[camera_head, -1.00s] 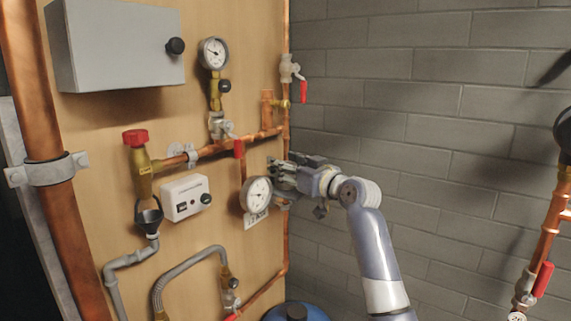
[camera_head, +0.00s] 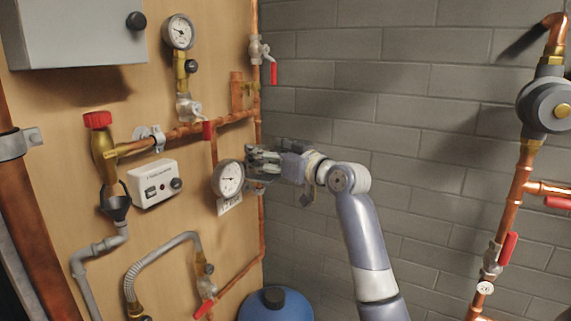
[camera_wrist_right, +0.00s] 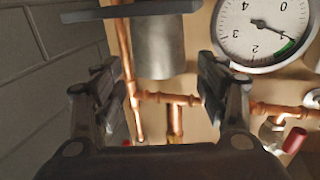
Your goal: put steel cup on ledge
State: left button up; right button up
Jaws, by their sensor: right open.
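The steel cup (camera_wrist_right: 158,48) is a plain grey cylinder in the right wrist view, which shows the scene upside down. Its wide end is against or close to a dark flat ledge (camera_wrist_right: 125,11) at the top edge of that picture. My right gripper (camera_wrist_right: 158,88) is open, with one finger on each side of the cup and gaps left and right. In the head view my right gripper (camera_head: 254,161) is at the board's right edge, beside the lower gauge (camera_head: 229,180). The cup is not clearly visible there, probably hidden by the gripper. My left gripper is out of view.
Copper pipes (camera_wrist_right: 168,98) run behind the cup, and the gauge also shows in the right wrist view (camera_wrist_right: 265,30). A grey block wall (camera_head: 400,130) stands on the right. A pump with pipes (camera_head: 548,105) is at far right. A blue tank (camera_head: 275,306) stands below.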

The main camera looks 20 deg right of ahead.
jog(key=b+v, duration=0.2)
jog(key=v, duration=0.6)
